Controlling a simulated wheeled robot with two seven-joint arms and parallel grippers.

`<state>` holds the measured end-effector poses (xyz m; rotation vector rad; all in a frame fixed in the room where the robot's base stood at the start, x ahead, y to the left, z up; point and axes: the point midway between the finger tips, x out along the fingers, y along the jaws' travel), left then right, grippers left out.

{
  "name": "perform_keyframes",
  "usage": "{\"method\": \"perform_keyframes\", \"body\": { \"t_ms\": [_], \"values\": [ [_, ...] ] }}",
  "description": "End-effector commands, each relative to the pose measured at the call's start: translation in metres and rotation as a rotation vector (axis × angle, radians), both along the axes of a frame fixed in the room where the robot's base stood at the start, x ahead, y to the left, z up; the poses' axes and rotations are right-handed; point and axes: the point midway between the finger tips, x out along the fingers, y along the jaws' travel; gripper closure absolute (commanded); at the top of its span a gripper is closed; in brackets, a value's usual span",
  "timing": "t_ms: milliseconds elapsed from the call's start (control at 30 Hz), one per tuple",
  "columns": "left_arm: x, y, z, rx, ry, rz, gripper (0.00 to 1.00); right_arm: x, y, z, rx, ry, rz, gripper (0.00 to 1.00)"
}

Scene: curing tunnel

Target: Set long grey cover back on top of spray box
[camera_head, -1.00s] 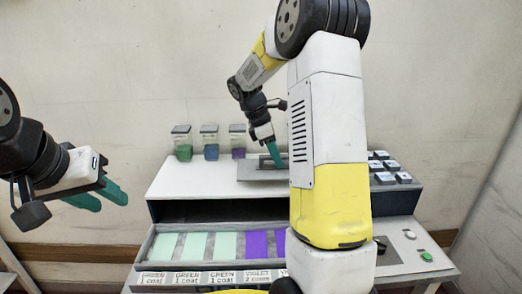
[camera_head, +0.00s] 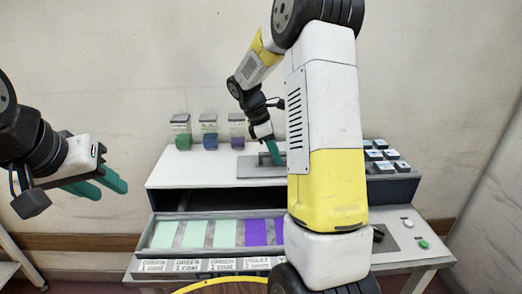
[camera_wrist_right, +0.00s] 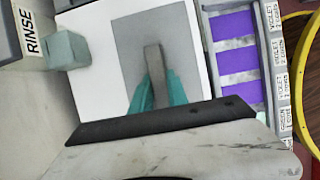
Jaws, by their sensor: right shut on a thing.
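The long grey cover (camera_head: 250,171) is a flat plate with a raised handle, on or just above the white top of the spray box (camera_head: 195,172); I cannot tell if it touches. My right gripper (camera_head: 274,155) is shut on the cover's handle. In the right wrist view the teal fingers of the right gripper (camera_wrist_right: 157,88) sit either side of the grey handle (camera_wrist_right: 155,65), with the plate (camera_wrist_right: 190,40) beneath. My right arm hides the cover's right end in the head view. My left gripper (camera_head: 98,185) is open and empty, off to the left.
Small dark blocks (camera_head: 385,155) sit at the right. A tray (camera_head: 222,248) of green and violet panels with labels is in front. A green button (camera_head: 423,244) is at right.

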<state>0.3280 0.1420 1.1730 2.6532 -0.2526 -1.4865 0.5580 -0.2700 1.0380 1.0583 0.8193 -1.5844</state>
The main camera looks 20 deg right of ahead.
Motion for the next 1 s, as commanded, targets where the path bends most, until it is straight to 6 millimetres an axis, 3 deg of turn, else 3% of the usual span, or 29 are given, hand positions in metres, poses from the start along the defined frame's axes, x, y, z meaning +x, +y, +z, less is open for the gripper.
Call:
{"method": "perform_keyframes", "body": {
  "t_ms": [333, 367, 467, 800, 1000],
  "values": [
    [0.0, 0.0, 0.0, 0.0, 0.0, 0.0, 0.64, 0.0, 0.0, -0.005, 0.0, 0.0, 0.0, 1.0],
    [0.0, 0.0, 0.0, 0.0, 0.0, 0.0, 0.64, 0.0, 0.0, -0.005, 0.0, 0.0, 0.0, 0.74],
    [0.0, 0.0, 0.0, 0.0, 0.0, 0.0, 0.64, 0.0, 0.0, -0.005, 0.0, 0.0, 0.0, 0.55],
    [0.0, 0.0, 0.0, 0.0, 0.0, 0.0, 0.64, 0.0, 0.001, -0.003, 0.0, 0.0, 0.0, 0.55],
    [0.0, 0.0, 0.0, 0.0, 0.0, 0.0, 0.64, 0.004, 0.011, 0.022, 0.001, -0.005, 0.002, 0.55]
  ]
}}
